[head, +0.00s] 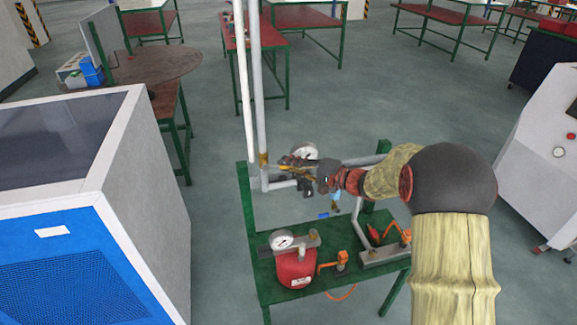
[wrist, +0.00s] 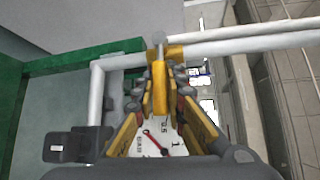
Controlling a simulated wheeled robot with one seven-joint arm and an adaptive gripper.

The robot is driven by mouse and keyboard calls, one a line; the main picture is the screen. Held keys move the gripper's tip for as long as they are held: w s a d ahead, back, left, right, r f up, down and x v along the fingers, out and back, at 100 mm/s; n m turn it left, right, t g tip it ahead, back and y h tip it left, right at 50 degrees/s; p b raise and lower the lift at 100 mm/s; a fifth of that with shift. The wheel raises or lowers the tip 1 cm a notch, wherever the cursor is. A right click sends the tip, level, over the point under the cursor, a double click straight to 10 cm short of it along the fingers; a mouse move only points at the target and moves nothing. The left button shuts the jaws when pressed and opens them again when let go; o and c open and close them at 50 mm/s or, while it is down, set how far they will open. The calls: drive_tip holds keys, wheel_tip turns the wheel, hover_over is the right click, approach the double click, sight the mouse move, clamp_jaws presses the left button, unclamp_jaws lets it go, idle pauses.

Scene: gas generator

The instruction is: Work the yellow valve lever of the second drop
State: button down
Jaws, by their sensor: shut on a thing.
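The yellow valve lever (wrist: 160,88) runs from a yellow fitting (wrist: 170,53) on the white pipe, in the middle of the wrist view. My gripper (wrist: 161,104) has its yellow-padded fingers closed on both sides of the lever. In the head view my gripper (head: 296,170) is at the pipework beside the vertical pipes, and the yellow fitting shows at its left (head: 263,159). The fingers hide part of the lever. A white gauge with a red needle (wrist: 160,140) shows between the fingers, partly covered.
A green stand (head: 262,270) carries a red tank (head: 296,268) with a gauge below my arm. A blue and white cabinet (head: 150,190) stands close on the left. White pipes (head: 250,90) rise beside my gripper. Open floor lies behind.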

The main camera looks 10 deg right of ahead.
sight(276, 167)
idle(0.3)
